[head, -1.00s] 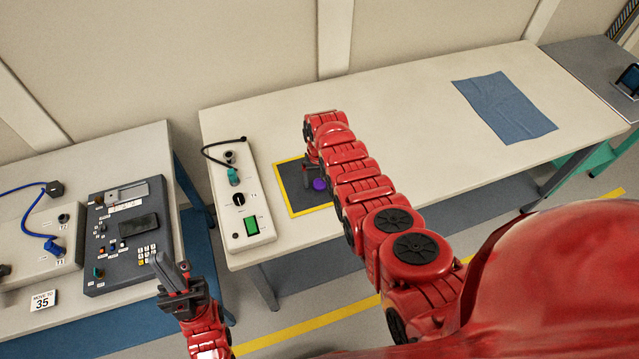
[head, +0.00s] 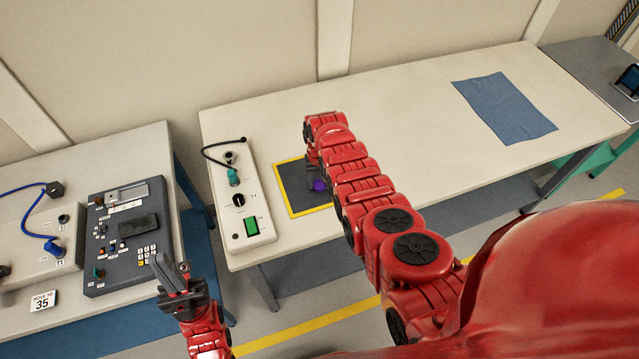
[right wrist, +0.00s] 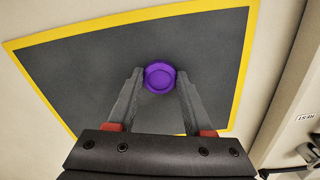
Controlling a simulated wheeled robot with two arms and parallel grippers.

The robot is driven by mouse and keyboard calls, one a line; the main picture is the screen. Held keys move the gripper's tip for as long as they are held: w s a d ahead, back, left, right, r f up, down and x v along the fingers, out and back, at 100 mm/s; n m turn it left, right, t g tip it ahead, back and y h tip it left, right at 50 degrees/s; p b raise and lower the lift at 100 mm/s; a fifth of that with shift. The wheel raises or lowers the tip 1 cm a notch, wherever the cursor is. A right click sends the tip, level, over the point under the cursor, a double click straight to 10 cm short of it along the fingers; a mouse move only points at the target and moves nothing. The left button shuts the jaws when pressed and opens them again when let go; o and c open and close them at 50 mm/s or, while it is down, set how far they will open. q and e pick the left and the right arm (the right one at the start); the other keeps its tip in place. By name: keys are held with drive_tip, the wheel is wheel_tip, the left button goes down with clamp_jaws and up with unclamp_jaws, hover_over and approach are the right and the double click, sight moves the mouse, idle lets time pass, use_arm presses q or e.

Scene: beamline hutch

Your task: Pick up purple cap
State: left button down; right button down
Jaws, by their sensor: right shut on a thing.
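The purple cap (right wrist: 159,77) is round and sits over the dark mat with a yellow border (right wrist: 60,78) in the right wrist view. My right gripper (right wrist: 159,79) has a finger on each side of the cap and is shut on it. In the head view the cap (head: 319,185) shows beside my right arm, over the mat (head: 296,196); the right gripper's tips are largely hidden there. I cannot tell whether the cap touches the mat. My left gripper (head: 168,268) is near the front edge of the left table, away from the cap; its finger gap is unclear.
A white control box (head: 246,222) with a green switch and black cable stands left of the mat. A dark instrument panel (head: 127,236) and a "35" card (head: 43,301) are on the left table. A blue cloth (head: 504,107) lies right. The table's middle is clear.

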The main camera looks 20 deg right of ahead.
sight(320, 185)
drive_tip(key=shift+r, duration=0.15)
drive_tip(key=shift+r, duration=0.7)
drive_tip(key=shift+s+r+b, duration=0.1)
drive_tip(key=shift+r+b, duration=0.7)
drive_tip(key=s, duration=0.4)
drive_tip(key=shift+s+r, duration=0.25)
drive_tip(key=shift+s, duration=0.05)
drive_tip(key=s+p, duration=0.1)
drive_tip(key=s+r+p, duration=0.1)
drive_tip(key=s+p, duration=0.1)
drive_tip(key=shift+s+r+p, duration=0.25)
drive_tip(key=shift+s+p, duration=0.05)
drive_tip(key=shift+p, duration=0.1)
drive_tip(key=s+p, duration=0.3)
drive_tip(key=s, duration=0.3)
drive_tip(key=shift+p, duration=0.35)
drive_tip(key=shift+s+f+p, duration=0.15)
drive_tip(key=shift+s+p, duration=0.15)
drive_tip(key=shift+s, duration=0.55)
drive_tip(key=shift+w, duration=0.1)
